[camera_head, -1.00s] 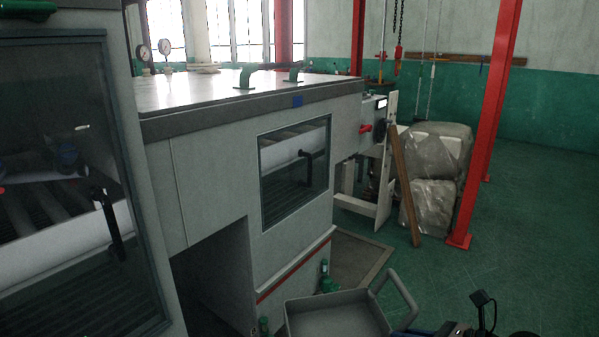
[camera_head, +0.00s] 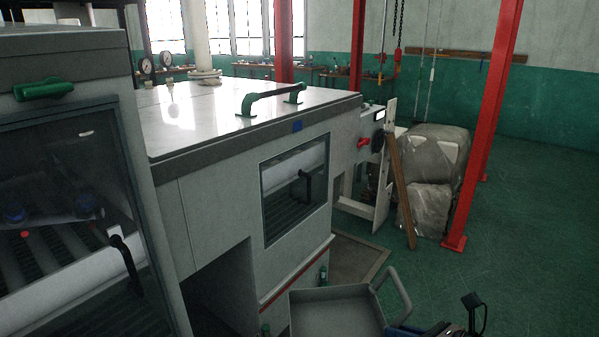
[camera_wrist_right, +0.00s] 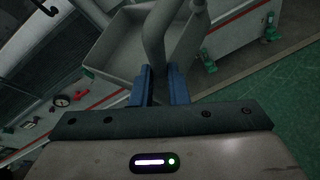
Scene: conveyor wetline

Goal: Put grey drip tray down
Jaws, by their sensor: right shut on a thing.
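The grey drip tray (camera_head: 338,312) shows at the bottom middle of the head view, in front of the machine's lower front. Its looped handle (camera_head: 394,293) rises on the right. My right gripper (camera_head: 405,330) is at the bottom edge there, beside the handle. In the right wrist view the blue fingers (camera_wrist_right: 163,88) are shut on the tray's grey handle (camera_wrist_right: 153,35). The empty tray basin (camera_wrist_right: 118,52) lies just beyond them. The tray's underside is hidden, so I cannot tell whether it touches anything below. My left gripper is not in view.
The grey machine (camera_head: 215,190) with windows fills the left and middle, with a dark opening (camera_head: 222,292) low in its front. Green fittings (camera_wrist_right: 208,62) stand by its base. Wrapped bales (camera_head: 430,180) and a red post (camera_head: 485,130) stand right. Green floor (camera_head: 540,230) is clear at right.

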